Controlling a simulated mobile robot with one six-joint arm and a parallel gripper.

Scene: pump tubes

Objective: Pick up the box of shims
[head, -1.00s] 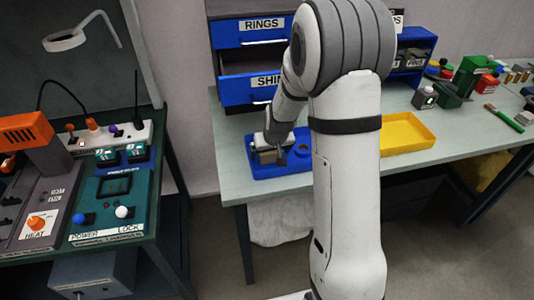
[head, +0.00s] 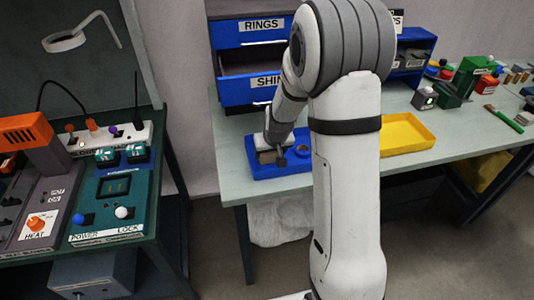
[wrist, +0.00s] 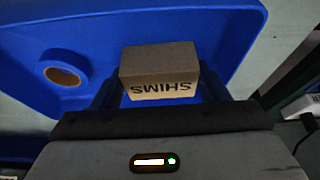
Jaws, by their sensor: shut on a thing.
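The box of shims (wrist: 158,64) is a small brown carton with the word SHIMS on its side, upside down in the wrist view. My gripper (wrist: 160,90) is shut on it, with a dark finger on each side. In the head view the box (head: 268,157) shows small at my gripper (head: 272,152), over the left part of the blue tray (head: 262,172). Whether the box touches the tray floor cannot be told.
A yellow tray (head: 408,148) lies to the right. Several tools fill the right end of the bench.

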